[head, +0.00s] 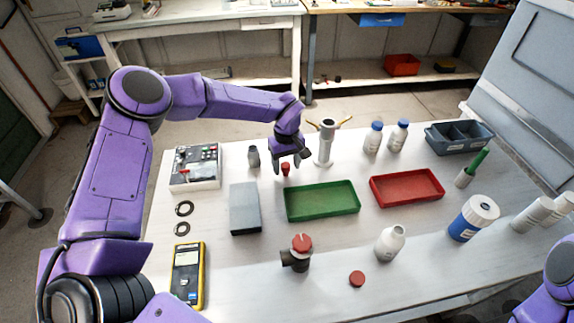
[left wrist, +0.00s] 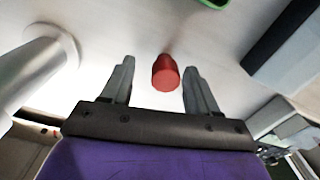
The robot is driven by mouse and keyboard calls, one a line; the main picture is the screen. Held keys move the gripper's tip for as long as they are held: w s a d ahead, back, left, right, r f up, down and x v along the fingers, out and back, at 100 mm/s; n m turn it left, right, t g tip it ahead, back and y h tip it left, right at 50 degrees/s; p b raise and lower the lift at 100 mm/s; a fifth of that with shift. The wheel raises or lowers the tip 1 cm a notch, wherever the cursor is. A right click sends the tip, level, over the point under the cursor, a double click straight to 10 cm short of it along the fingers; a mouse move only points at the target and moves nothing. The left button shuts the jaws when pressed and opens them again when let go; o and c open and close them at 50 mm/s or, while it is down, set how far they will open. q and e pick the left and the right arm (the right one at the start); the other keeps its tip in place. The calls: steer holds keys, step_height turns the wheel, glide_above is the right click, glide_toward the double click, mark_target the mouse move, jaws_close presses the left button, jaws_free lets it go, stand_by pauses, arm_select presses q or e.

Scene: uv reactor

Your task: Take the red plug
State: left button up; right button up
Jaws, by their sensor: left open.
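The red plug (head: 285,169) is a small red piece on the table, left of the white reactor stand. It also shows in the left wrist view (left wrist: 166,73), a little beyond and between the fingertips. My left gripper (head: 289,168) is open and empty, pointing down just above and around the plug's place; in the left wrist view its two fingers (left wrist: 158,76) are spread with a gap on each side of the plug. My right gripper is not in view; only part of my right arm shows at the lower right edge.
A white stand (head: 325,145) is close on the right and a grey bottle (head: 253,157) on the left. A green tray (head: 321,214) and a grey box (head: 244,208) lie in front. A red tray (head: 438,198) is further right.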

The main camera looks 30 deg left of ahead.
arm_select(q)
steer(key=shift+s+r, duration=0.15)
steer(key=shift+s, duration=0.25)
steer(key=shift+c, duration=1.2)
steer(key=c, duration=0.9)
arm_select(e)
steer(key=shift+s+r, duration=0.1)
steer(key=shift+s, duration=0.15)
arm_select(q)
steer(key=shift+o, duration=0.2)
steer(key=shift+w+r+b, duration=0.2)
steer(key=shift+r+b, duration=0.2)
steer(key=shift+b, duration=0.05)
steer(key=s+d+r+b, duration=0.4)
steer(key=s+d+r, duration=0.5)
steer(key=r, duration=0.3)
steer(key=shift+s+d+r+b, duration=0.15)
steer(key=shift+s+d+b, duration=0.2)
steer(key=shift+s, duration=0.35)
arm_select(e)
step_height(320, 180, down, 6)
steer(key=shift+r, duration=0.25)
